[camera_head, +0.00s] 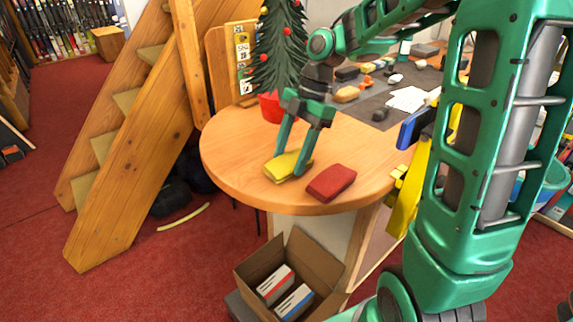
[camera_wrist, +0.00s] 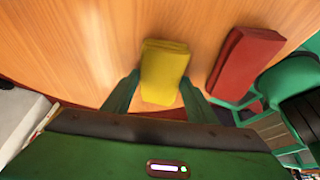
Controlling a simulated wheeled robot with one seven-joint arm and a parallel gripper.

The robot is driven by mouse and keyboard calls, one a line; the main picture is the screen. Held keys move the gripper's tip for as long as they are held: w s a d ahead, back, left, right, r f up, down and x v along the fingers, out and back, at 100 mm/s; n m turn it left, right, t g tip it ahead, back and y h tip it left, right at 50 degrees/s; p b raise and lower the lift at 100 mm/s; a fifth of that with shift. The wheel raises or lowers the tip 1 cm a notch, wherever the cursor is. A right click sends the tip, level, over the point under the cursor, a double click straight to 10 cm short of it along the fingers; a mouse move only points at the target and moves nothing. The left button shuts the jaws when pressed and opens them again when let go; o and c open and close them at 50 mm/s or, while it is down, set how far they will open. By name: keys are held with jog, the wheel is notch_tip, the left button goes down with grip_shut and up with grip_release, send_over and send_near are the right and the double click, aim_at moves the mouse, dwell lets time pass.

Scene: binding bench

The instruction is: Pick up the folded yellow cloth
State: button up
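The folded yellow cloth (camera_head: 284,166) lies on the round wooden table near its front edge. In the wrist view the cloth (camera_wrist: 164,68) lies between the two fingers, its lower end reaching between them. My gripper (camera_head: 291,162) is low over the cloth, with one finger on each side of it.
The round table (camera_head: 228,150) has bare wood left of the cloth. A small decorated tree in a red pot (camera_head: 272,107) stands behind my gripper. Tools and papers (camera_head: 407,99) crowd the back right. An open cardboard box (camera_head: 255,262) sits on the floor below.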

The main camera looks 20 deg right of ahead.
aim_at(289, 161)
jog(key=shift+c, duration=1.2)
jog(key=shift+r, duration=0.5)
jog(key=r, duration=0.3)
jog(key=shift+s+a+r, duration=0.15)
jog(key=shift+a+r, duration=0.15)
jog(key=shift+r, duration=0.05)
jog(key=s+a+r, duration=0.5)
jog(key=a+r, duration=0.1)
jog(key=a, duration=0.3)
jog(key=shift+s+a+r, duration=0.2)
jog(key=shift+s, duration=0.1)
jog(key=shift+o, duration=1.4)
jog(key=shift+c, duration=0.4)
